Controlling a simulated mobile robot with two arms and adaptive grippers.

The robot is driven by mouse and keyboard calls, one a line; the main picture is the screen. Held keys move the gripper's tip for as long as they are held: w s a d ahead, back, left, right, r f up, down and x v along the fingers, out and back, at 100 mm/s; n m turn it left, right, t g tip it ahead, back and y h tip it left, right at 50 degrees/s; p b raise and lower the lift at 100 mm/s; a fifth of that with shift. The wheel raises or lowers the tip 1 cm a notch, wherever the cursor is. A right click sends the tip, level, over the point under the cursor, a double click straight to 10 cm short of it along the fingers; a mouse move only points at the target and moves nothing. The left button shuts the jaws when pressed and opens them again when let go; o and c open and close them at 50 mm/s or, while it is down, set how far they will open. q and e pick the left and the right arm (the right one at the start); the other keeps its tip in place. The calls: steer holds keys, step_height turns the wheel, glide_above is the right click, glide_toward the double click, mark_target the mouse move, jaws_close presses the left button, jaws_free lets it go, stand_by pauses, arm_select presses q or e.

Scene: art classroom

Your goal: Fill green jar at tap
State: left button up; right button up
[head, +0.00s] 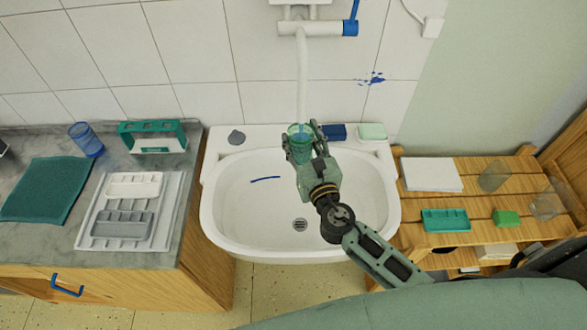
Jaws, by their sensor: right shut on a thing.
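The green jar (299,136) is a clear greenish vessel held over the back part of the white sink (235,200). My right gripper (302,142) is shut on the jar, with a finger on each side of it. The white tap (303,75) comes down from the wall, and its spout ends right above the jar's mouth. The tap's blue lever (353,12) points upward at the right end of its body. I cannot tell whether water runs or how full the jar is. My left gripper is not in view.
Left of the sink, a counter carries a blue glass (86,140), a green holder (153,126), a teal mat (46,190) and a white tray (88,240). A slatted wooden shelf (480,205) with glasses and green items stands right. The sink basin is mostly clear.

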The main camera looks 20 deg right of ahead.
steer(key=s+a, duration=0.4)
steer(key=s, duration=0.2)
steer(key=shift+s, duration=0.2)
stand_by(0.4)
stand_by(0.6)
steer(key=s+a+b, duration=0.1)
steer(key=s+a, duration=0.2)
steer(key=s, duration=0.3)
steer(key=shift+a, duration=0.3)
stand_by(0.5)
